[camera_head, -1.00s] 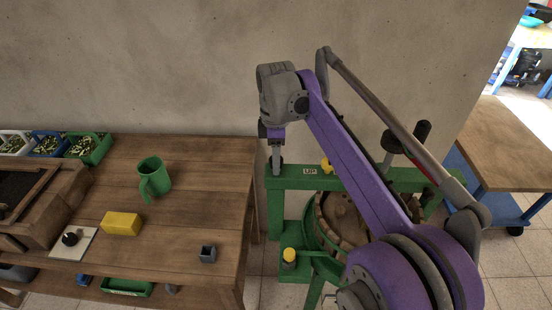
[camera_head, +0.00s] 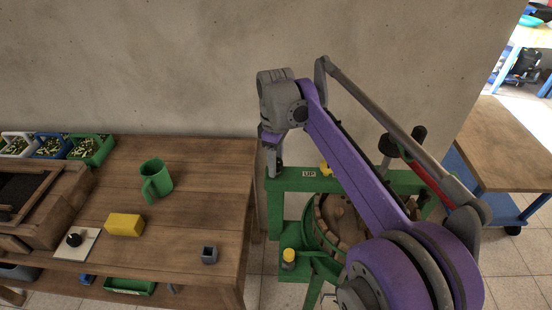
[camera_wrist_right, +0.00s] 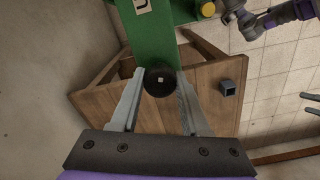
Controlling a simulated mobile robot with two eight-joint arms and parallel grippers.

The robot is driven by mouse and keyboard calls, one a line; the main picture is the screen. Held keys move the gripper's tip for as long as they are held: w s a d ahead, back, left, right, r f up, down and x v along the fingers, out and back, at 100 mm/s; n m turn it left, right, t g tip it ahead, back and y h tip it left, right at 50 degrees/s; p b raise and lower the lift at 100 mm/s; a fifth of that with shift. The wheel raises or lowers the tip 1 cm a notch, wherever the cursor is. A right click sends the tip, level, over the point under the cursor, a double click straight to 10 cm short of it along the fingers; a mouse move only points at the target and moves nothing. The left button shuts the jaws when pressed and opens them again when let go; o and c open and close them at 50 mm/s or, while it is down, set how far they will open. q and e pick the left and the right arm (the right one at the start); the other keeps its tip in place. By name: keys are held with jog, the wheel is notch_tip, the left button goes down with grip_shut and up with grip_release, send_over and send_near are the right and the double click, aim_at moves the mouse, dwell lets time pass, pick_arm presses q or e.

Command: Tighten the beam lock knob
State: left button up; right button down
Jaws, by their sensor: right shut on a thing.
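The beam lock knob (camera_wrist_right: 160,81) is black and round, with a small pale square on its top. It sits on the end of the green beam (camera_wrist_right: 153,45) in the right wrist view. The beam (camera_head: 350,181) also shows in the camera_head view with an "UP" label. My right gripper (camera_wrist_right: 160,78) is shut on the knob, with one grey finger on each side. In the camera_head view the right gripper (camera_head: 273,166) points down at the beam's left end, and the knob is mostly hidden there. Two grey prongs at the wrist view's right edge may be my left gripper; its state is unclear.
A slatted tub (camera_head: 322,230) stands under the beam. A yellow knob (camera_head: 289,255) is on the green frame's lower part.

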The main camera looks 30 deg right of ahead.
jog(key=m+p, duration=0.1)
jog(key=m, duration=0.2)
jog(key=shift+r+m, duration=0.1)
jog(key=shift+m, duration=0.2)
jog(key=m+p, duration=0.1)
jog(key=m, duration=0.2)
jog(key=shift+m, duration=0.3)
jog(key=m+p, duration=0.1)
jog(key=m, duration=0.2)
jog(key=shift+m, duration=1.8)
jog(key=shift+c, duration=1.9)
grip_release()
